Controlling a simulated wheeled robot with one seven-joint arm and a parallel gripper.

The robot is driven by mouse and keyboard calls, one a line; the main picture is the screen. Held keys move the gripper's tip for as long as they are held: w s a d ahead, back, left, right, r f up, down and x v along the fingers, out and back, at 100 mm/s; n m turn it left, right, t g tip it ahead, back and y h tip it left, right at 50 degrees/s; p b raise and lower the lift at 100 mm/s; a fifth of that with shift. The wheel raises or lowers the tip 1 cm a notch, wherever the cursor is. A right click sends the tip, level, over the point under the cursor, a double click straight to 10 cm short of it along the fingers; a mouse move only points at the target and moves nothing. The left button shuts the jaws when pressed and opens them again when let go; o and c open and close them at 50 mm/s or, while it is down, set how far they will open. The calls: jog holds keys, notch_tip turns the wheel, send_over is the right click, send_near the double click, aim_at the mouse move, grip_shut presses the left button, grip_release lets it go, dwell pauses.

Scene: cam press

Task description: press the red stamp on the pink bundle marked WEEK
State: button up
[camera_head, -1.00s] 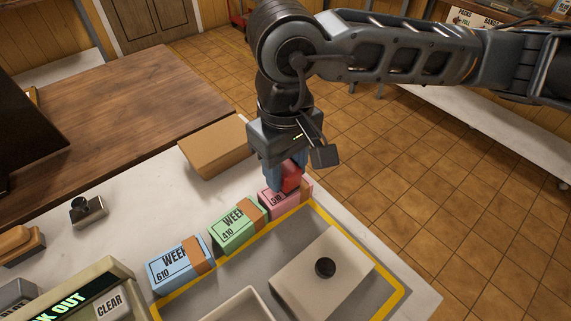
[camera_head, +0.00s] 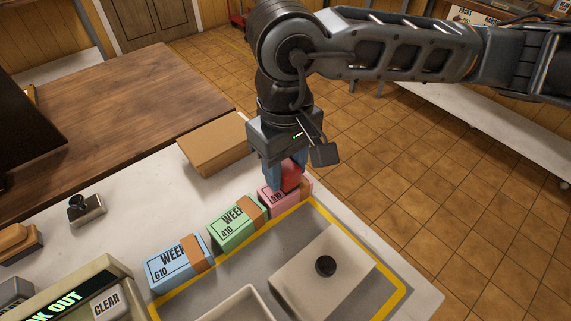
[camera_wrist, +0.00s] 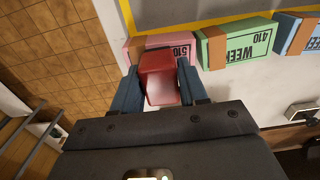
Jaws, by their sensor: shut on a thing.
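The red stamp (camera_head: 291,176) is held between the fingers of my gripper (camera_head: 284,178). In the wrist view the stamp (camera_wrist: 160,80) sits between the two blue fingers (camera_wrist: 158,92). The pink bundle (camera_head: 272,202) has a brown band and the number 510; it lies at the right end of a row of bundles. The stamp is over the pink bundle and covers part of its top, including most of its label. The pink bundle also shows behind the stamp in the wrist view (camera_wrist: 183,41). I cannot tell whether stamp and bundle touch.
A green bundle (camera_head: 232,228) and a blue bundle (camera_head: 178,265) stand left of the pink one. A cardboard box (camera_head: 213,150) is behind. A dark-handled stamp (camera_head: 90,212) stands at left.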

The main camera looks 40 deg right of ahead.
jog(key=shift+f+b, duration=0.4)
jog(key=shift+b, duration=0.7)
dwell(2.7)
dwell(0.5)
jog(key=shift+r+p, duration=0.6)
jog(key=shift+r, duration=3)
